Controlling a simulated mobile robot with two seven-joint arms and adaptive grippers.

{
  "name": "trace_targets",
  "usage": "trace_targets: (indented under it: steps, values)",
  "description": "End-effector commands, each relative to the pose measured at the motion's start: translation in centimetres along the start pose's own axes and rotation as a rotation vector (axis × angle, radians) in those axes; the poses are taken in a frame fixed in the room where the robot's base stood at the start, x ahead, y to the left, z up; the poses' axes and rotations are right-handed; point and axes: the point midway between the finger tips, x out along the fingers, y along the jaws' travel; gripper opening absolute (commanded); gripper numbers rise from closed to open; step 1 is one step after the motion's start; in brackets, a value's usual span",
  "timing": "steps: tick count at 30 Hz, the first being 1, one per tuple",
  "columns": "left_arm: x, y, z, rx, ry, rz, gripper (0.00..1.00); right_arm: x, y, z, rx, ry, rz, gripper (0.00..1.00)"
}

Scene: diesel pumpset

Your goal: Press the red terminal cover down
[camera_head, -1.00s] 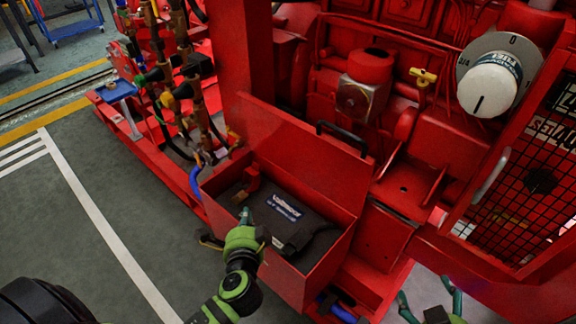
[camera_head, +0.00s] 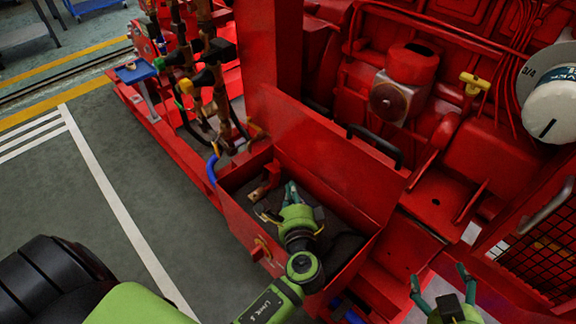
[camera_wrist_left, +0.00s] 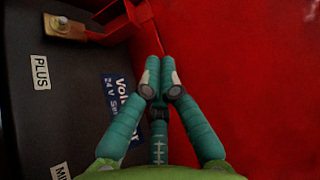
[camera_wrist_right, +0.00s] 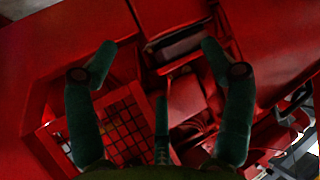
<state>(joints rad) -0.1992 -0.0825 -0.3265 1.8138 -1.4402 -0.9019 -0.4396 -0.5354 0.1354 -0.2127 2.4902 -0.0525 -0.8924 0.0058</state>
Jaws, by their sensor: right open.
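The battery (camera_wrist_left: 45,95) lies in a red box (camera_head: 250,225). It is black, with a PLUS label and a blue label in the left wrist view. A brass terminal (camera_wrist_left: 65,25) sits at its PLUS corner. The red terminal cover (camera_wrist_left: 105,33) stands beside this terminal, raised off it. My left gripper (camera_wrist_left: 163,72) is shut and empty, its fingertips close to the cover; I cannot tell whether they touch it. In the head view my left gripper (camera_head: 291,190) is inside the box, hiding much of the battery. My right gripper (camera_head: 440,282) is open and empty, at the lower right.
The red box wall with a black handle (camera_head: 374,145) rises behind the battery. Red engine parts (camera_head: 410,65) stand behind it. A mesh guard (camera_head: 545,255) is at the right. Blue hose (camera_head: 212,168) and pipes are at the left.

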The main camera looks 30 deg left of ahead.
Motion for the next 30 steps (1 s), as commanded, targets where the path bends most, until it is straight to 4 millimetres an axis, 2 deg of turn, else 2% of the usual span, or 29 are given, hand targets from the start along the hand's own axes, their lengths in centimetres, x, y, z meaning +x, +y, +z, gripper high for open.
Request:
trace_targets:
  steps: [9,15,21,30]
  values:
    - [5.6,0.1,0.0,0.0,-0.002,-0.002,0.0,-0.2,-1.2,-5.3,-0.016,0.275,-0.022,0.82]
    - [8.2,0.1,0.0,0.0,-0.001,-0.001,0.0,-1.2,-1.9,-8.3,-0.023,0.437,-0.036,0.82]
    - [9.2,0.1,0.0,-0.001,0.0,0.001,0.0,-1.9,-2.2,-9.7,-0.027,0.512,-0.043,0.82]
    - [9.3,0.0,0.1,-0.001,0.0,0.001,0.0,-1.9,-2.3,-9.9,-0.026,0.52,-0.044,0.82]
